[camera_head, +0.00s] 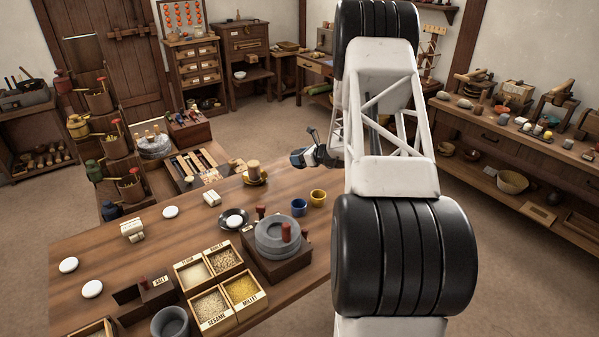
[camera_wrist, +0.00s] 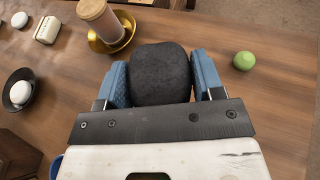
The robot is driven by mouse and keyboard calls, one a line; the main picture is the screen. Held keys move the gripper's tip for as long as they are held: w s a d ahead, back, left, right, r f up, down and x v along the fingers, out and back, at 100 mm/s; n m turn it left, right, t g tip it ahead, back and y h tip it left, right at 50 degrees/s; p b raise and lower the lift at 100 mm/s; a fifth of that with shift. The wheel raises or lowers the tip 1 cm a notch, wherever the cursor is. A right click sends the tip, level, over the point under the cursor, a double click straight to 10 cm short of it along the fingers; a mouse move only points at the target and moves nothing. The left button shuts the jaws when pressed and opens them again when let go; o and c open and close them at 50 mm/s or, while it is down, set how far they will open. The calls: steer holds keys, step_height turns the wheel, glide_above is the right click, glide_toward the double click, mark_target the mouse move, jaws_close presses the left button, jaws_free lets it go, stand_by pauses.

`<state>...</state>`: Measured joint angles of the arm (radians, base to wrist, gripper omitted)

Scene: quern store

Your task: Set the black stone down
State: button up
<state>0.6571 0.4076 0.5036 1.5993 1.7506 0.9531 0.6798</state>
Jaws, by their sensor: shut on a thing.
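My gripper (camera_wrist: 161,82) is shut on the black stone (camera_wrist: 160,72), a rounded, rough dark lump between the two blue finger pads in the wrist view. The wooden table (camera_wrist: 265,110) lies under it; I cannot tell whether the stone touches the tabletop. There my arm covers much of the scene, and I cannot make out the stone clearly.
A green ball (camera_wrist: 244,61) lies right of the gripper. A brass dish (camera_wrist: 129,40) with a lidded jar (camera_wrist: 100,18) stands close to the left. Bare wood shows around the green ball.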

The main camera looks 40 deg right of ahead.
steer(key=shift+f, duration=1.4)
steer(key=shift+f, duration=1.85)
steer(key=shift+f, duration=0.15)
steer(key=o, duration=1.3)
steer(key=shift+o, duration=0.2)
steer(key=shift+s, duration=0.1)
steer(key=v, duration=1.2)
steer(key=shift+a, duration=0.1)
